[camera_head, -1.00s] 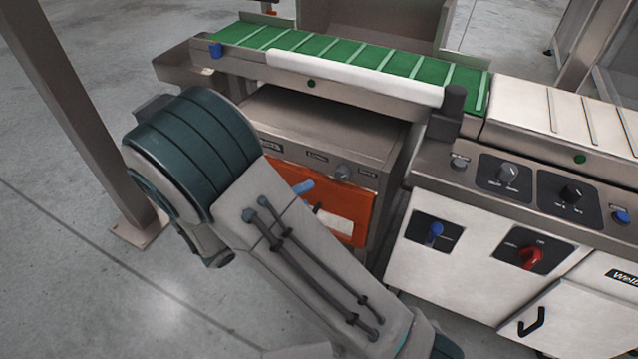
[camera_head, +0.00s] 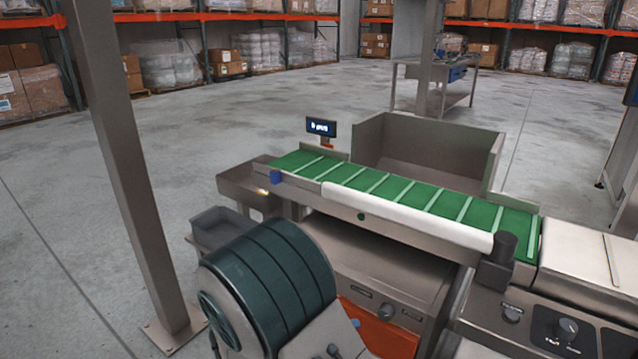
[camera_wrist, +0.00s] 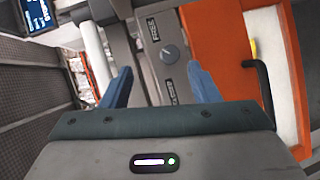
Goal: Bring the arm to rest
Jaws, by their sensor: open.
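My gripper (camera_wrist: 160,88) shows in the wrist view with its two blue fingers spread apart and nothing between them. Beyond the fingers is the grey front panel (camera_wrist: 150,45) of the machine, with a dark knob on it. An orange panel (camera_wrist: 238,55) lies to the right of the fingers. In the head view my arm's dark teal joint shows at the bottom, in front of the machine's cabinet (camera_head: 375,265). My gripper is out of sight in the head view.
A green-belted conveyor (camera_head: 400,195) runs above the cabinet. A steel post (camera_head: 135,180) stands at the left. A grey bin (camera_head: 215,228) is beside the conveyor's left end. A control panel with knobs (camera_head: 560,325) is at the lower right. Open concrete floor (camera_head: 225,115) lies behind.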

